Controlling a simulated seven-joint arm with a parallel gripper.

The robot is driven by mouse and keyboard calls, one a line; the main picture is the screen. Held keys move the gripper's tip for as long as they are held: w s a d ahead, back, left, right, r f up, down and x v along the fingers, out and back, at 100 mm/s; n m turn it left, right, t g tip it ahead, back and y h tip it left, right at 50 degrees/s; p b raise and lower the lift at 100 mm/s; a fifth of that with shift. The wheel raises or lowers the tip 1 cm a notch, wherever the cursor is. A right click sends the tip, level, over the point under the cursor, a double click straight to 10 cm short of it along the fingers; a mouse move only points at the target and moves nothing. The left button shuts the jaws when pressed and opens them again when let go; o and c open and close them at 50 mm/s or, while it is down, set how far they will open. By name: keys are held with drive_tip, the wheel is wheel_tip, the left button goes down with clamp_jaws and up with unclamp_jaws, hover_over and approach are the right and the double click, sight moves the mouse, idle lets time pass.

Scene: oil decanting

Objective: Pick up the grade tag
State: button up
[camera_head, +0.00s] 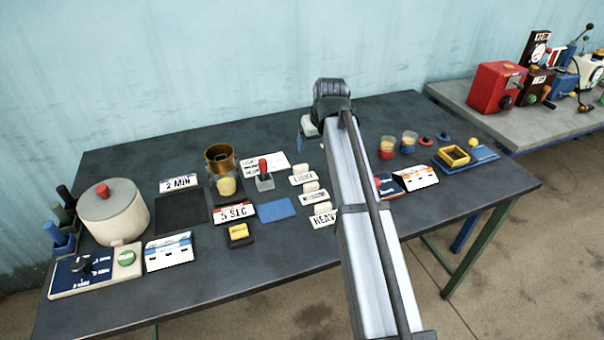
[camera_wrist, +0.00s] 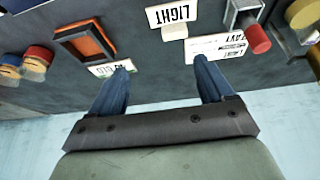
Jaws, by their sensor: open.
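Three white grade tags stand in a row on the dark table, left of my arm: LIGHT (camera_head: 303,179), MEDIUM (camera_head: 314,197) and HEAVY (camera_head: 324,219). Each has a pale block behind it. The LIGHT tag also shows at the top of the wrist view (camera_wrist: 172,16), beyond my fingertips and apart from them. My gripper (camera_wrist: 163,68) is open and nothing shows between its two blue fingers. In the head view my gripper (camera_head: 306,146) hangs over the back of the table, behind the tags, partly hidden by my arm.
A white printed card (camera_head: 264,163) lies left of my gripper; it also shows in the wrist view (camera_wrist: 216,47). A red-handled stamp-like tool (camera_head: 264,175), a brass cup (camera_head: 219,158) and a blue mat (camera_head: 276,211) are nearby. Small jars (camera_head: 409,142) stand right of my arm.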

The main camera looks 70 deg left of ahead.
drive_tip(key=s, duration=0.3)
hover_over(301, 166)
drive_tip(key=d, duration=0.2)
drive_tip(key=f, duration=0.7)
drive_tip(key=shift+s+d+f, duration=0.1)
drive_tip(key=shift+s+f, duration=0.2)
drive_tip(key=shift+w+x, duration=0.2)
drive_tip(key=shift+x, duration=2.4)
drive_tip(key=c, duration=1.1)
drive_tip(key=shift+r, duration=0.15)
